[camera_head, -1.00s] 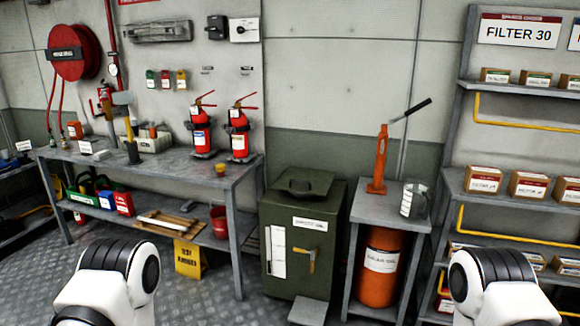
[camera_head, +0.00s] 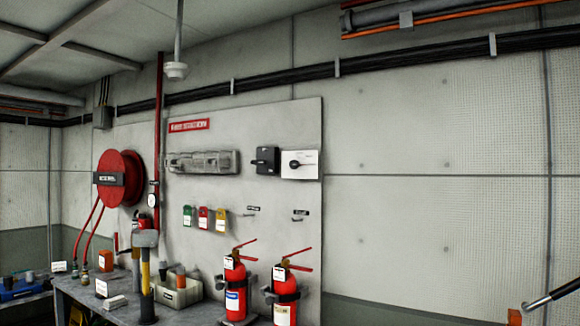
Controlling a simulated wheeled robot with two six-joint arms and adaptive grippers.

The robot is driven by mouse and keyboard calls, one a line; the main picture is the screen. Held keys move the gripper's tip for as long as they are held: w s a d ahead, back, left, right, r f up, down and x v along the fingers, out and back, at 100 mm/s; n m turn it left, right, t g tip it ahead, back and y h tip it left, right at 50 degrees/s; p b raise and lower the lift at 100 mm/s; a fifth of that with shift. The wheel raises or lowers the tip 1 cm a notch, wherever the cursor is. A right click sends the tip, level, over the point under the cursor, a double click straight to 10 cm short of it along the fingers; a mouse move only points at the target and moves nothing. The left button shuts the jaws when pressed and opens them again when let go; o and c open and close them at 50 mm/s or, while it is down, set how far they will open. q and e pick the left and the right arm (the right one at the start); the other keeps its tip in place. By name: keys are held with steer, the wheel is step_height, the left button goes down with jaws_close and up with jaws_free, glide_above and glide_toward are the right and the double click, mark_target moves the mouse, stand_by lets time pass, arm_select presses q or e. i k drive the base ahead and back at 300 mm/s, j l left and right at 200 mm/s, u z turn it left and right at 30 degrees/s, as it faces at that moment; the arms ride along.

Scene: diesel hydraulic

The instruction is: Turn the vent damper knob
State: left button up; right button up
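A grey wall panel (camera_head: 275,115) carries two rotary controls side by side near its right edge. One is a black box (camera_head: 265,160) with a dark knob. The other is a white plate (camera_head: 312,170) with a black knob (camera_head: 296,164) on it, its handle pointing sideways. No readable label tells me which is the vent damper knob. Neither of my grippers is in view.
Tags (camera_head: 204,218) hang on the panel. A red hose reel (camera_head: 121,178) is at left. The wall right of the panel is mostly bare.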

mark_target(295, 164)
steer(key=i+j+z, duration=0.65)
steer(key=i+j, duration=0.3)
